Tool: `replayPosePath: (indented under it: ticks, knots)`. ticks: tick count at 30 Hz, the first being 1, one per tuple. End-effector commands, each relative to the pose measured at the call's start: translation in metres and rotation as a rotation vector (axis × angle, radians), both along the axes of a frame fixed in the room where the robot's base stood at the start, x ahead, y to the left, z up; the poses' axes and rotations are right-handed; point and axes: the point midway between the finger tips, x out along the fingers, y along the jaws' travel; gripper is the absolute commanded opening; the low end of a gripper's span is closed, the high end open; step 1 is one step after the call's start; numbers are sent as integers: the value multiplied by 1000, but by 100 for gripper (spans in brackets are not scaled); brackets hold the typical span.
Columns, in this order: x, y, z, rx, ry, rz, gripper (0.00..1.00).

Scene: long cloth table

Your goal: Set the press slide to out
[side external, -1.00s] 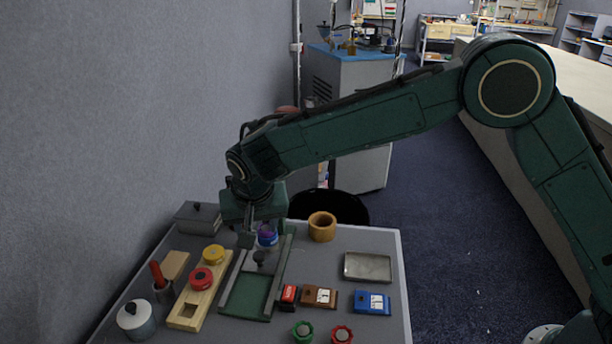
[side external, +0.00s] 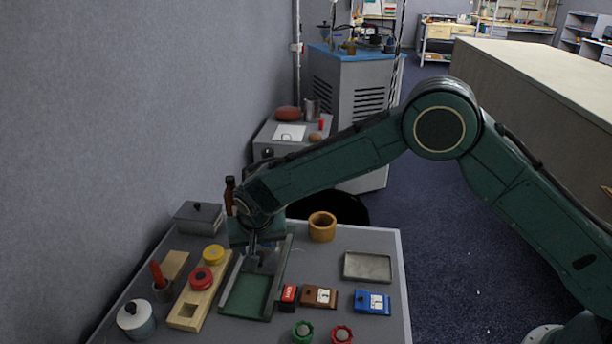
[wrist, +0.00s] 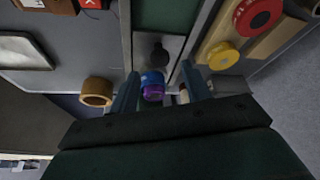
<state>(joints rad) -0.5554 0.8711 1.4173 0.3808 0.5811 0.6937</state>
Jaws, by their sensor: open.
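The press is a frame with two grey rails and a green bed (side external: 247,293); it also shows at the top of the wrist view (wrist: 165,14). Its grey slide plate (wrist: 172,44) sits between the rails at the far end and carries a dark round knob (wrist: 158,54). My gripper (side external: 260,262) is low over that far end, mostly hiding the knob in the side view. In the wrist view my gripper (wrist: 160,78) has its fingers apart, one to each side of the knob's line. I cannot tell whether they touch anything.
A blue and purple round object (wrist: 152,84) shows between the fingers, beyond the knob. A wooden ring-like cup (side external: 322,227) stands to the right. A wooden board (side external: 186,311) with red and yellow knobs lies left of the press. Red, brown and blue boxes (side external: 372,302) lie to the right.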

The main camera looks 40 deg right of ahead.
Motion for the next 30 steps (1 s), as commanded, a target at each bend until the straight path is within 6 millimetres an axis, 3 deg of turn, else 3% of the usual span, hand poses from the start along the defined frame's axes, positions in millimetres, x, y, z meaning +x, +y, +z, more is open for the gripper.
replayPosePath:
  ticks: [9, 22, 27, 30]
  knots:
    - [12, -6, -33, 0, 1, 0, 48]
    - [14, -6, -38, 0, 0, 1, 48]
    - [14, -6, -38, 0, 0, 1, 14]
    - [14, -6, -38, 0, 0, 1, 0]
